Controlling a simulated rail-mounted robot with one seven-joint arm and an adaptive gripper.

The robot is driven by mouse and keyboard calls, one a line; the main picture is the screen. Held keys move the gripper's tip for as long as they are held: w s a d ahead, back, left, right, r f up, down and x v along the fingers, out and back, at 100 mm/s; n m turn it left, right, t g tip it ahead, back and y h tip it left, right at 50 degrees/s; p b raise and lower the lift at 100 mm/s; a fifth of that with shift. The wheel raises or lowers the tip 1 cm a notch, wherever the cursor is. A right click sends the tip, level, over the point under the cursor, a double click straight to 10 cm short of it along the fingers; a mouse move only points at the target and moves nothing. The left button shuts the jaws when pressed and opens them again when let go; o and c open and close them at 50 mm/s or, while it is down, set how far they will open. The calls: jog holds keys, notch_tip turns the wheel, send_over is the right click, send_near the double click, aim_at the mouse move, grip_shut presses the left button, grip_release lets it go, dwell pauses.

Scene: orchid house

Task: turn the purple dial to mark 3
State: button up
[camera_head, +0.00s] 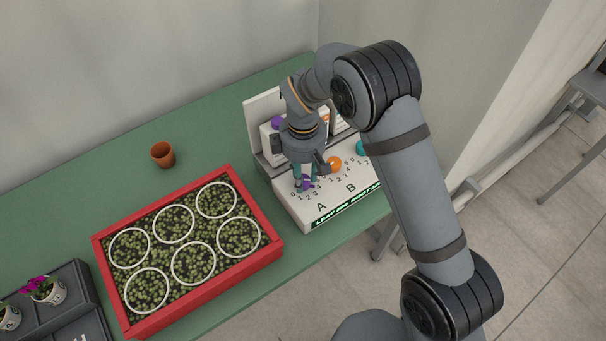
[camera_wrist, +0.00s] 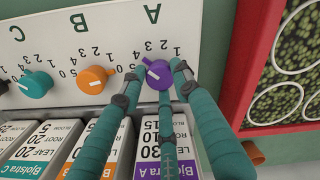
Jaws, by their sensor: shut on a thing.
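The purple dial (camera_wrist: 158,77) sits on the white sloped face of a dosing panel (camera_head: 318,213), at the numbers above letter A. My gripper (camera_head: 305,181) reaches down onto it from above. In the wrist view, the teal fingers of my gripper (camera_wrist: 157,72) stand on both sides of the dial and are shut on it.
An orange dial (camera_wrist: 95,80) and a teal dial (camera_wrist: 36,84) sit beside it on the panel. Labelled boxes (camera_wrist: 37,147) stand behind the dials. A red-framed tray (camera_head: 207,287) of green plants lies left of the panel, and a terracotta pot (camera_head: 163,155) stands behind it.

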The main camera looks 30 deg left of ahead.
jog(key=c, duration=0.4)
jog(key=shift+c, duration=0.2)
jog(key=shift+m, duration=0.3)
jog(key=shift+f+m+b, duration=0.15)
jog(key=shift+m+b, duration=0.65)
jog(key=shift+b, duration=0.1)
jog(key=shift+m+b, duration=1.05)
jog(key=shift+m, duration=0.85)
jog(key=o, duration=1.2)
